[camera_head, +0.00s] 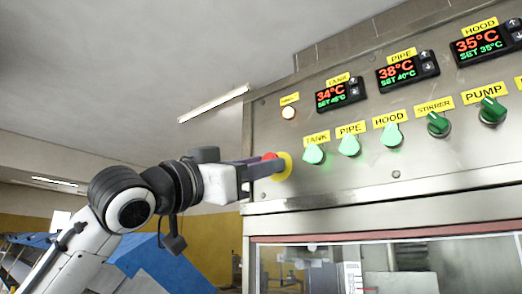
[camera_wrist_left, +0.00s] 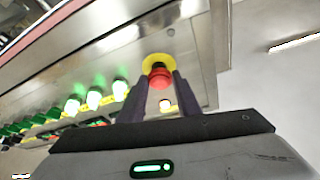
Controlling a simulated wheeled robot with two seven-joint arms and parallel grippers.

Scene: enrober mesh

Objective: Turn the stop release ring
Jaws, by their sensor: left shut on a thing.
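The stop release ring is the red button head (camera_head: 269,156) on a yellow round base (camera_head: 284,166) at the left end of the steel panel. In the left wrist view the red head (camera_wrist_left: 160,78) sits between my fingers, with the yellow base (camera_wrist_left: 158,62) behind it. My left gripper (camera_head: 262,168) reaches in from the left and is shut on the red head, its fingers on either side. The fingers hide part of the head in the head view. My right gripper is not in view.
The steel panel (camera_head: 440,165) carries a row of green knobs, including the tank knob (camera_head: 314,154), close right of the stop. Above are temperature displays (camera_head: 340,94) and a lit lamp (camera_head: 289,113). A glass window (camera_head: 400,268) lies below. Open room is to the left.

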